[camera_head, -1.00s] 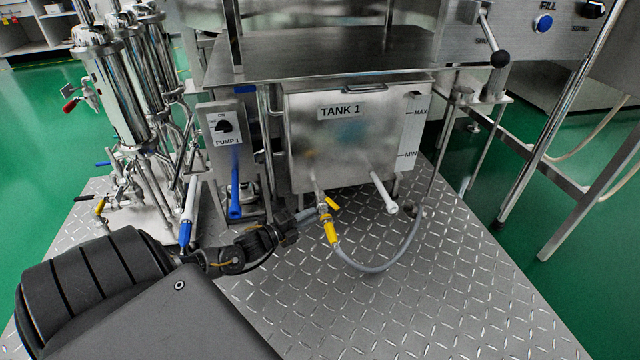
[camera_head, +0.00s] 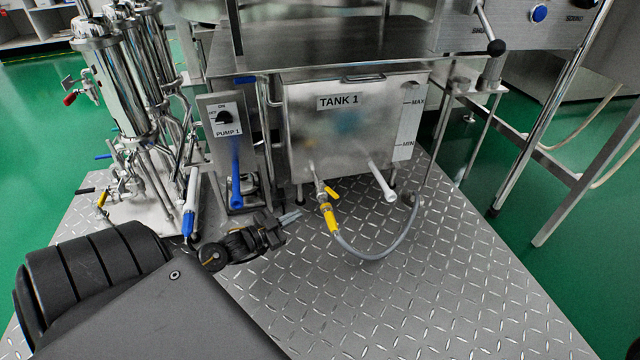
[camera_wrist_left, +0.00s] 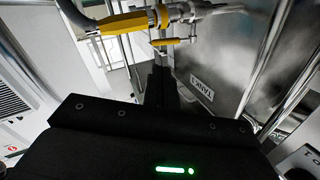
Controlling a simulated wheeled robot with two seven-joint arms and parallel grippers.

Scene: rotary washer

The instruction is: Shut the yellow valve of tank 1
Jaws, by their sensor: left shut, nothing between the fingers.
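Tank 1 (camera_head: 352,135) is a steel box with a "TANK 1" label. Its yellow valve handle (camera_head: 332,193) sits on the outlet pipe low at the front, slanting down to the right in the head view. In the left wrist view the handle (camera_wrist_left: 172,41) lies beside the pipe, near the top. Below the valve is a yellow hose fitting (camera_head: 330,219). My left gripper (camera_head: 296,215) is shut and empty, left of the valve and apart from it in the head view. Its fingers show dark in the left wrist view (camera_wrist_left: 162,85). My right gripper is out of view.
A grey hose (camera_head: 375,254) loops from the fitting towards the right. A white pipe end (camera_head: 388,193) sticks out right of the valve. The pump 1 panel (camera_head: 226,125) and a blue handle (camera_head: 236,178) stand left. The patterned metal floor (camera_head: 420,290) in front is clear.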

